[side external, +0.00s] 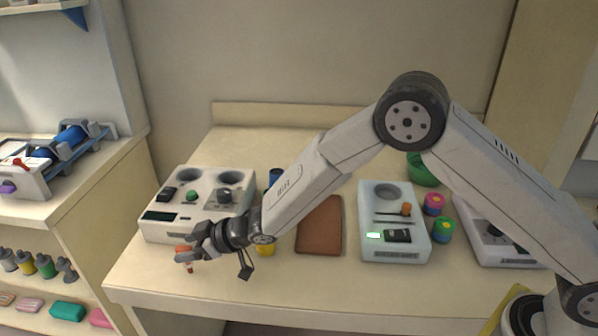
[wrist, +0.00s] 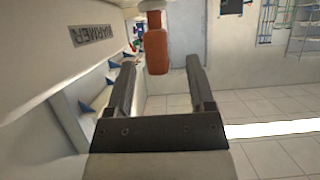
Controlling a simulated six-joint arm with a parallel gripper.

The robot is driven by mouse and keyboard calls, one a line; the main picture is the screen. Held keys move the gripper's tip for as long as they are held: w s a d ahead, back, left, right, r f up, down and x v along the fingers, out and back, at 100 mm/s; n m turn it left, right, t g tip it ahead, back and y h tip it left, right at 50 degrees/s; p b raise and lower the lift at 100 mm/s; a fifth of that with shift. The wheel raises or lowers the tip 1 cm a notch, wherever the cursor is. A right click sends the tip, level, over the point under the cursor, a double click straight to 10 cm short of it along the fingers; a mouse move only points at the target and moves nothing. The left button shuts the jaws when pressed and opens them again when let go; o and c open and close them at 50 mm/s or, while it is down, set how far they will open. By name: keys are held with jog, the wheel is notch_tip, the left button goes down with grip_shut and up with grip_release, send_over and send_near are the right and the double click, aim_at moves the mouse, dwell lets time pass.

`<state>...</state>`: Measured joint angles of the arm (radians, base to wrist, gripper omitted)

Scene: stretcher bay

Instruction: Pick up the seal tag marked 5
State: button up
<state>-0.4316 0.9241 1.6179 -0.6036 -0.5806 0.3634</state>
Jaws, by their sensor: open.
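An orange-red piece with a pale end (wrist: 156,50) shows in the wrist view, just beyond and between my fingertips. It may be the seal tag, but I can read no number on it. In the side view, a small orange-red piece (side external: 189,267) shows at the table's front left, beside and partly behind my fingers. My gripper (side external: 184,252) is open and low at the front of the white device; both fingers are spread in the wrist view (wrist: 160,68). I see no grip on the piece.
A yellow item (side external: 266,249), a brown pad (side external: 320,225) and another white device (side external: 394,250) are to the right. The table's front edge is near.

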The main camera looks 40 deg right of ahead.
jog(key=shift+x, duration=1.75)
grip_shut()
